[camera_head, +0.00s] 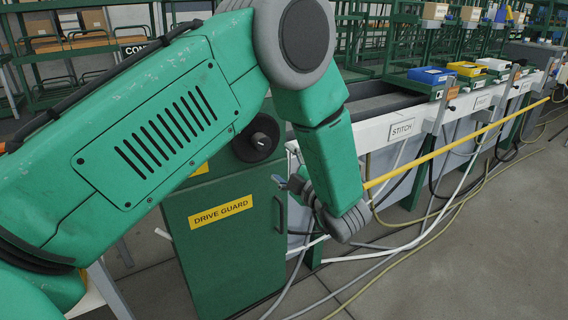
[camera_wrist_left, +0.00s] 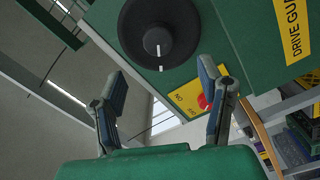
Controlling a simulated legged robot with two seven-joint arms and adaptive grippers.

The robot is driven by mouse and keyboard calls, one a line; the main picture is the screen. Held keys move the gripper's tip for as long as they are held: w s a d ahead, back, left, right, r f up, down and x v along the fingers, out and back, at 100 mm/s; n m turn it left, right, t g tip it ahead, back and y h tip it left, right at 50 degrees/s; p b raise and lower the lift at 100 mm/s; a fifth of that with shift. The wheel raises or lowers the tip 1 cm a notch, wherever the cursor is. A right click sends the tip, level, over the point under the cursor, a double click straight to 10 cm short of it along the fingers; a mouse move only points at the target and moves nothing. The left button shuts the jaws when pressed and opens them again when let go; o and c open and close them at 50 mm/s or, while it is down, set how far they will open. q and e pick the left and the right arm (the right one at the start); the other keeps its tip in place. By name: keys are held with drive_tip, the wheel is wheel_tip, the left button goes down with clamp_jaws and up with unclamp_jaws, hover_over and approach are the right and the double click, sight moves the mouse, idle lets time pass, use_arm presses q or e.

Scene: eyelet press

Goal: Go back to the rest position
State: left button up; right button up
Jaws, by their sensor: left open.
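My left arm comes in from the left of the head view, bends at a large grey joint and reaches down in front of the green drive guard cabinet (camera_head: 225,255). My left gripper (camera_head: 290,185) is small and partly hidden there, near the cabinet's upper right edge. In the left wrist view my left gripper (camera_wrist_left: 164,75) has its two fingers spread wide with nothing between them. Beyond them are a black dial knob (camera_wrist_left: 158,40) and a red button (camera_wrist_left: 204,101) on a yellow plate. My right gripper does not show.
A yellow rail (camera_head: 440,150) runs beside a long white bench (camera_head: 385,130) carrying blue, yellow and white boxes. Cables and hoses lie on the floor. Green racks (camera_head: 385,35) stand behind. The grey floor (camera_head: 480,260) at front right is largely open.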

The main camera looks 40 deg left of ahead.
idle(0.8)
use_arm(q)
drive_tip(key=s+d+f+m+t+h+p, duration=0.1)
drive_tip(key=s+d+f+m+h+p, duration=0.1)
drive_tip(key=s+f+m+h, duration=0.6)
drive_tip(key=s+d+f+m+h+p, duration=0.2)
drive_tip(key=s+d+f+m+h, duration=0.15)
drive_tip(key=f+m, duration=0.7)
drive_tip(key=s+d+f+m+g+h, duration=0.1)
drive_tip(key=s+f+m+g+h, duration=0.1)
drive_tip(key=s, duration=0.9)
drive_tip(key=s+d+f+m+g+h+p, duration=0.1)
drive_tip(key=s+m+g, duration=0.4)
drive_tip(key=s, duration=0.7)
wheel_tip(320, 180, down, 2)
drive_tip(key=shift+s+d+m+g+h+p, duration=0.25)
drive_tip(key=shift+d+m+h, duration=0.3)
drive_tip(key=shift+h, duration=0.6)
drive_tip(key=shift+w, duration=0.15)
